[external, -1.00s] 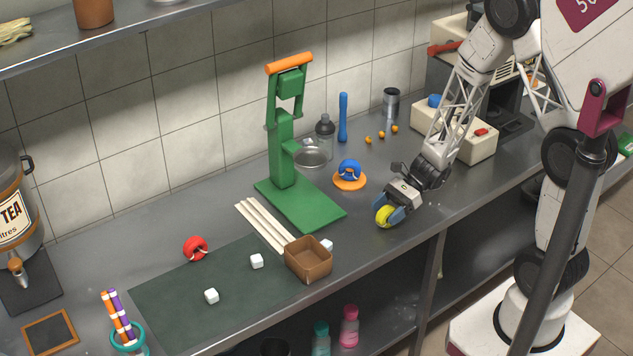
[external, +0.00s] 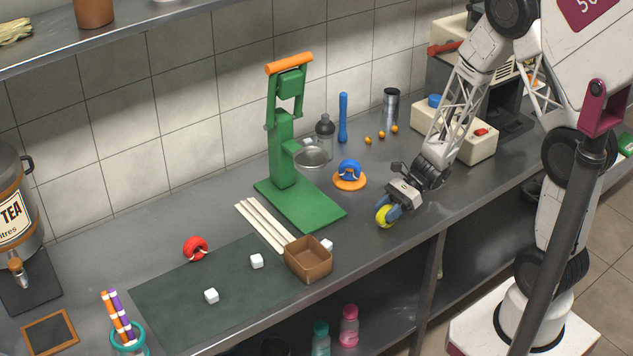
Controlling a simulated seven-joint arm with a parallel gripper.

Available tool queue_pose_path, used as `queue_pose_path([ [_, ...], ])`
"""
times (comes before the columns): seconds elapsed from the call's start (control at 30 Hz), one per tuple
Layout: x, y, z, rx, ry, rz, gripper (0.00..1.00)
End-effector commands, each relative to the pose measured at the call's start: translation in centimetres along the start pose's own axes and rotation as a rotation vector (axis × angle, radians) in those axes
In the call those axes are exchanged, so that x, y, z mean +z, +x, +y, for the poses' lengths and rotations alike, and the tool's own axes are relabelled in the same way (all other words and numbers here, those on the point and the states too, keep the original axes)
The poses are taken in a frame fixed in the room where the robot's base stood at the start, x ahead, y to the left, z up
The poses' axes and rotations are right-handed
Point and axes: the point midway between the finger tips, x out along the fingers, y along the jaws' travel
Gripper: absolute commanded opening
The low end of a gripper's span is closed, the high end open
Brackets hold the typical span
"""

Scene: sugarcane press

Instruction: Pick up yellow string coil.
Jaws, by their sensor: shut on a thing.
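The yellow string coil (external: 384,216) is a small round coil on the grey counter, near its front edge and right of the green press. My gripper (external: 387,211) reaches down from the upper right and is shut on the coil. Its blue-grey fingers cover part of the coil. I cannot tell whether the coil still touches the counter.
The green press (external: 300,205) with an orange handle stands to the left. A blue coil (external: 349,170) sits on an orange disc (external: 350,184) behind my gripper. A brown box (external: 308,262), white cubes and a red coil (external: 195,248) are further left. The counter around my gripper is clear.

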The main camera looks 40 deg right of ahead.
Motion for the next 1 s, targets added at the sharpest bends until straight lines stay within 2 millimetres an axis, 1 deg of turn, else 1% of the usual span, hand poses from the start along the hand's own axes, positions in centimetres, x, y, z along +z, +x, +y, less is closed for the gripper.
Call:
queue_pose_path([
  [0.27,1.1,-0.5,0.0,-0.001,-0.001,0.000,0.12],
  [0.5,3.4,-1.4,0.0,-0.001,-0.004,0.001,0.12],
  [0.77,3.1,-2.8,4.6,-0.002,0.001,0.000,0.12],
  [1.0,3.0,-4.1,9.1,-0.002,0.001,0.000,0.12],
])
